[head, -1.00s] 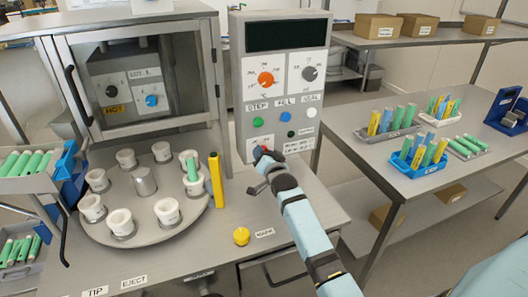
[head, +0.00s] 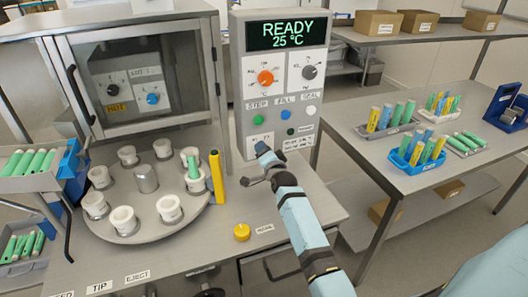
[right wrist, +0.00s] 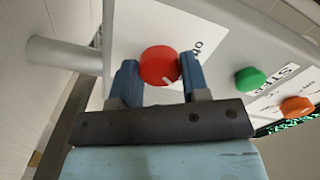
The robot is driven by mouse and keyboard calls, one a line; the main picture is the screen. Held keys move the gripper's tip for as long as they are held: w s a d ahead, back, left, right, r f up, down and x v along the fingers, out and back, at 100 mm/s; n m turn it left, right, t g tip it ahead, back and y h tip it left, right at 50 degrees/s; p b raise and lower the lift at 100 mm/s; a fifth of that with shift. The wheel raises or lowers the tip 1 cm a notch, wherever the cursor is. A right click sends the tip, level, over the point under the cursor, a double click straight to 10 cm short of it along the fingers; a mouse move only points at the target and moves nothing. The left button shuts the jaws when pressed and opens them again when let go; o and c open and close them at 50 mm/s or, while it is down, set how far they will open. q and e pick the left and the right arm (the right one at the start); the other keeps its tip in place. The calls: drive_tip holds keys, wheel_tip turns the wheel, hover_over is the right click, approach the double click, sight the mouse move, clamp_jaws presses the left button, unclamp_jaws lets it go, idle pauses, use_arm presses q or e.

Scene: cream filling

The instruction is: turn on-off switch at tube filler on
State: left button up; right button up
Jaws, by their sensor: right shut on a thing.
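The tube filler's control panel (head: 279,75) stands upright at the back middle of the bench. Its display (head: 286,34) is lit and reads READY 25 °C. The on-off switch is a red knob (right wrist: 160,66) low on the panel, with a white pointer line at its edge. In the right wrist view it sits between the two blue fingertips of my right gripper (right wrist: 159,77), which is shut on it. In the head view my right gripper (head: 264,158) is at the panel's lower left and hides the knob. My left gripper is in neither view.
A green button (right wrist: 250,79) and an orange dial (right wrist: 297,107) are close by on the panel. A turntable (head: 130,228) with white cups and a yellow post (head: 216,177) stand left of my arm. A yellow button (head: 242,232) is on the bench front.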

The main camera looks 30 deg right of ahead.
drive_tip(key=o, duration=0.9)
drive_tip(key=shift+o, duration=0.2)
drive_tip(key=shift+s, duration=0.1)
drive_tip(key=p+v, duration=0.6)
drive_tip(key=v, duration=0.7)
drive_tip(key=shift+s+a+p, duration=0.15)
drive_tip(key=shift+s+p, duration=0.15)
drive_tip(key=shift+p, duration=0.1)
